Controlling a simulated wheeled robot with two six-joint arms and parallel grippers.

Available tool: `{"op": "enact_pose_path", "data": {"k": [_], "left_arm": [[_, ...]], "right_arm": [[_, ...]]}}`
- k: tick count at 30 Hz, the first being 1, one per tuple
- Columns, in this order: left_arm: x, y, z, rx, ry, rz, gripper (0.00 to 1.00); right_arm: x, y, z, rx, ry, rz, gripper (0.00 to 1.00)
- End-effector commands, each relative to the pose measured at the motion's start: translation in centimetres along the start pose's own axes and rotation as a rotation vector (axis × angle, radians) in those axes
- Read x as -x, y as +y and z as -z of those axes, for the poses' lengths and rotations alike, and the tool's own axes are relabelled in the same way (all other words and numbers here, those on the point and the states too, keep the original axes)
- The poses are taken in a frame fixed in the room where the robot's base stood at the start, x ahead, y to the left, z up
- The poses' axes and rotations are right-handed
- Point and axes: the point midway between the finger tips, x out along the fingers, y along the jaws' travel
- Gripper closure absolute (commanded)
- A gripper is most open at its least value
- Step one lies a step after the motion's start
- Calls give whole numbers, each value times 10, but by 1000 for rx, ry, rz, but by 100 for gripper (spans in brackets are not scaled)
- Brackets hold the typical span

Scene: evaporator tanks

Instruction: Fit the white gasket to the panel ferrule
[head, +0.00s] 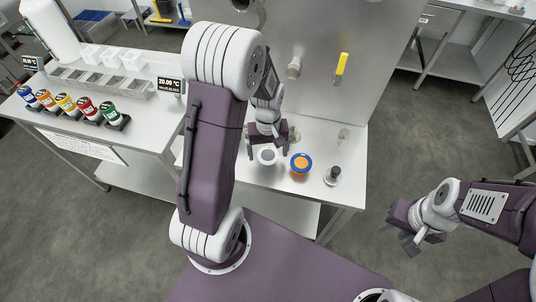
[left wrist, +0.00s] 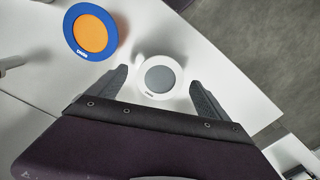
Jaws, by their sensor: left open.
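The white gasket (head: 267,156) is a white ring with a grey centre, lying on the metal table in front of the upright panel. My left gripper (head: 268,153) is open just above it. In the left wrist view the white gasket (left wrist: 145,92) shows between the two spread fingertips (left wrist: 160,88), with a gap on each side. A short metal fitting (head: 293,68) sticks out of the panel and looks like the panel ferrule. My right gripper (head: 398,237) hangs to the right, away from the table, and looks open and empty.
A blue ring with an orange centre (head: 301,163) lies close to the right of the gasket; it also shows in the left wrist view (left wrist: 72,40). A dark-topped metal part (head: 333,176) stands further right. A yellow handle (head: 341,64) sits on the panel (head: 330,30). Coloured jars stand on the left bench.

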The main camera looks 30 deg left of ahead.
Motion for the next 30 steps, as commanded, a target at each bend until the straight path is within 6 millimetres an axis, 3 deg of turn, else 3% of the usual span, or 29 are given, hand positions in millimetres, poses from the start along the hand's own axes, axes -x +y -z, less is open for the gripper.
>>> {"op": "enact_pose_path", "data": {"k": [5, 12, 23, 30], "left_arm": [[0, 0, 0, 0, 0, 0, 11], [0, 0, 0, 0, 0, 0, 73], [3, 0, 0, 0, 1, 0, 74], [37, 1, 2, 0, 5, -2, 74]], "right_arm": [[0, 0, 0, 0, 0, 0, 64], [0, 0, 0, 0, 0, 0, 64], [1, 0, 0, 0, 0, 0, 64], [3, 0, 0, 0, 0, 0, 64]]}}
